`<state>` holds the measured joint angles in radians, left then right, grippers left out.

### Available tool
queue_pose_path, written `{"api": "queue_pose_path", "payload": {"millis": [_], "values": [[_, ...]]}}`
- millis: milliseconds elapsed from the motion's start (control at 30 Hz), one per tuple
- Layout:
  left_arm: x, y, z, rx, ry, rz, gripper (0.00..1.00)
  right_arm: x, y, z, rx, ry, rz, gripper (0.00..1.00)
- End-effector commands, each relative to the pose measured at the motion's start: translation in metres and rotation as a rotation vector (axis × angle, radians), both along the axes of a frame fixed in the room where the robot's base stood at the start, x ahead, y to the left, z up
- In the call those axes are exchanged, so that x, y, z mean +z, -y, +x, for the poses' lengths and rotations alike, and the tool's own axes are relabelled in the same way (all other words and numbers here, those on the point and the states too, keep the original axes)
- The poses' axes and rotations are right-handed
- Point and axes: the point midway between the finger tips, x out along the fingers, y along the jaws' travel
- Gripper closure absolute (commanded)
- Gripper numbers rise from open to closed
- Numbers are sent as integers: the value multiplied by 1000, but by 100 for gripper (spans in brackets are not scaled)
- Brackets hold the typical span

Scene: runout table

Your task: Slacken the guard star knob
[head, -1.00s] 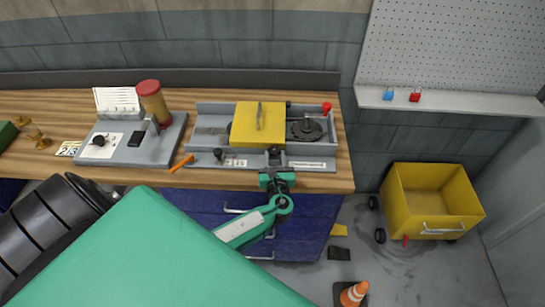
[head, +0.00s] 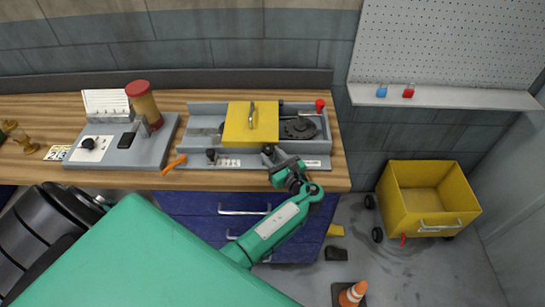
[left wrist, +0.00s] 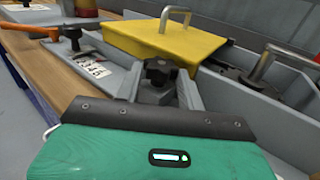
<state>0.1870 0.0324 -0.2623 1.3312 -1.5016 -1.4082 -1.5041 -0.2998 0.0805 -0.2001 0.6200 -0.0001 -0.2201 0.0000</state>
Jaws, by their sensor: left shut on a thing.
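The guard star knob is black and sits at the front edge of the grey machine (head: 205,108), in front of the yellow guard (head: 251,124). In the left wrist view the knob (left wrist: 159,72) stands between two grey fingers. My left gripper (head: 272,155) is shut on the knob; its fingers also show in the left wrist view (left wrist: 160,92). The guard (left wrist: 165,40) lies flat with its metal handle up. The lower part of the knob is partly hidden by the fingers. My right gripper is not in view.
A second dark knob (head: 211,155) and an orange-handled tool (head: 174,164) are at the machine's left front. A red-tipped lever (head: 320,105) stands at its right. A grey fixture (head: 160,146) with a red-capped jar (head: 143,102) is farther left. A yellow cart (head: 428,195) stands on the floor.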

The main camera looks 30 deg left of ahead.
Motion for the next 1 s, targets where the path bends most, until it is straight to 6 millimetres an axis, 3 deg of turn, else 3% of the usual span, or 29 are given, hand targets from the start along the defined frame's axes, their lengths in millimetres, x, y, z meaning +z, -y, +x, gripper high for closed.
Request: {"api": "queue_pose_path", "payload": {"millis": [300,333,367,733,1000], "values": [[2,-1,1,1,3,3,84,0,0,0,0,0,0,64],[2,-1,1,0,4,4,56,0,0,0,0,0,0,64],[2,-1,1,0,4,2,52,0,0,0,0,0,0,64],[0,5,-2,-1,1,1,52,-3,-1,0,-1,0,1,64],[-4,52,-22,-2,3,-3,52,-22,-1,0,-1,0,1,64]]}}
